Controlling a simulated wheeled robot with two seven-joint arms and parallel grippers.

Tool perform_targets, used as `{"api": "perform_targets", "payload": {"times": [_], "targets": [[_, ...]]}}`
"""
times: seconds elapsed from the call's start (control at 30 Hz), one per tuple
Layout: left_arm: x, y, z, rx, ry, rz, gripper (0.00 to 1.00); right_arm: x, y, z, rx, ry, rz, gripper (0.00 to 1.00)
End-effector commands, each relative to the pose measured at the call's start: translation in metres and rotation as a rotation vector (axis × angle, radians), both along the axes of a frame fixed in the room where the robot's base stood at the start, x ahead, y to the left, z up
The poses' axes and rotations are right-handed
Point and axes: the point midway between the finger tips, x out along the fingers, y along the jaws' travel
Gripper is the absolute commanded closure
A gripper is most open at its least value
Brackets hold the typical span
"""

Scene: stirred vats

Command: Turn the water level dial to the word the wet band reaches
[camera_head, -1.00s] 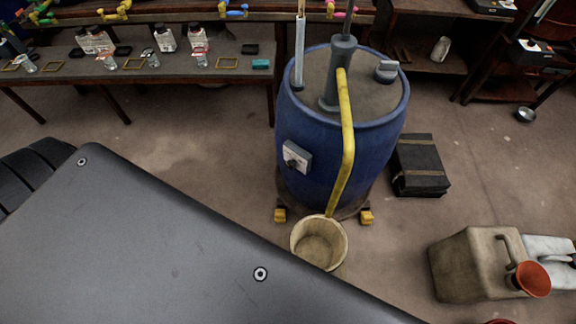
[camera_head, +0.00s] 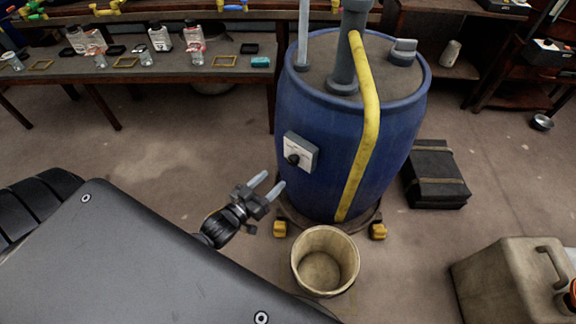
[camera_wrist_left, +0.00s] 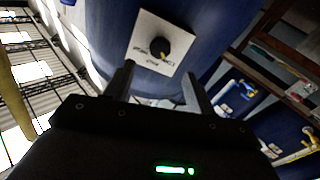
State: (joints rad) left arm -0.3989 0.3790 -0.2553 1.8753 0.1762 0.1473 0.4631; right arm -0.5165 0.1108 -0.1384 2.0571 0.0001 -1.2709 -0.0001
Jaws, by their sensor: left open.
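The water level dial is a black knob (camera_head: 293,159) on a pale square plate (camera_head: 299,147), fixed to the front left of the blue vat (camera_head: 335,150). In the left wrist view the knob (camera_wrist_left: 159,47) sits on its white plate with dark words around it, too small to read. My left gripper (camera_head: 270,182) is open and empty, below and left of the dial, apart from it. In the left wrist view its two fingers (camera_wrist_left: 160,85) point toward the plate. I cannot make out a wet band on the vat. My right gripper is not in view.
A yellow hose (camera_head: 367,120) runs down the vat's front toward an open beige bucket (camera_head: 325,262). A black case (camera_head: 435,175) lies right of the vat. A beige canister (camera_head: 510,285) stands at lower right. A bench (camera_head: 120,70) with bottles is at back left.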

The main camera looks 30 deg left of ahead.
Motion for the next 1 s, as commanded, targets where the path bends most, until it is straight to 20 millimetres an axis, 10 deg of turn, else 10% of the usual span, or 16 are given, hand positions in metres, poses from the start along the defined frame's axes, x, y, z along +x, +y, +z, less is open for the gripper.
{"api": "perform_targets", "payload": {"times": [0.5, 0.87, 1.0], "targets": [[0.081, -0.018, -0.001, 0.000, 0.000, 0.000, 0.45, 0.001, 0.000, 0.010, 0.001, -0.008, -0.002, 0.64], [0.086, -0.019, -0.001, 0.000, 0.002, 0.000, 0.45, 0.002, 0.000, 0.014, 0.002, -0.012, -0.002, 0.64], [0.086, -0.019, -0.001, 0.000, 0.002, 0.000, 0.59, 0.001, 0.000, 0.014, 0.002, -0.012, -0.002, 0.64]]}}
